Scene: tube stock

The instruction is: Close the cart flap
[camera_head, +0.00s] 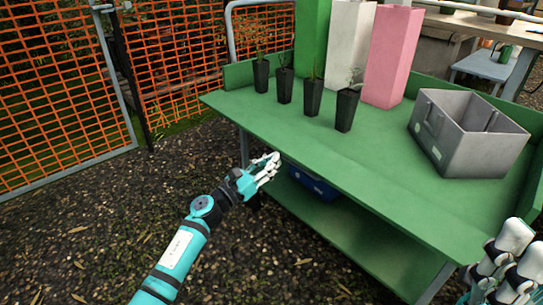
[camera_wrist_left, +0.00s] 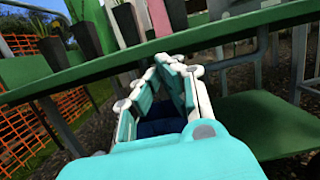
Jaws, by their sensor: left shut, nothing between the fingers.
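The green cart (camera_head: 365,160) has a flat top, upright lips at its back left and right ends, and a lower shelf. No raised lip shows along its near long edge, and I cannot make out a separate flap with certainty. My left gripper (camera_head: 270,165) is shut and empty, just outside that near edge toward its left part. In the left wrist view its fingertips (camera_wrist_left: 168,62) meet close to the green edge board (camera_wrist_left: 215,38); contact cannot be told. My right gripper (camera_head: 505,262) is at the lower right corner, partly cut off, near the cart's front right; its jaw state is unclear.
Several black plant pots (camera_head: 312,98) stand in a row on the cart top. Tall green, white and pink (camera_head: 392,55) blocks stand behind them. A grey crate (camera_head: 470,135) sits at the right. A blue bin (camera_head: 315,184) is on the lower shelf. Orange mesh fencing (camera_head: 60,95) stands left.

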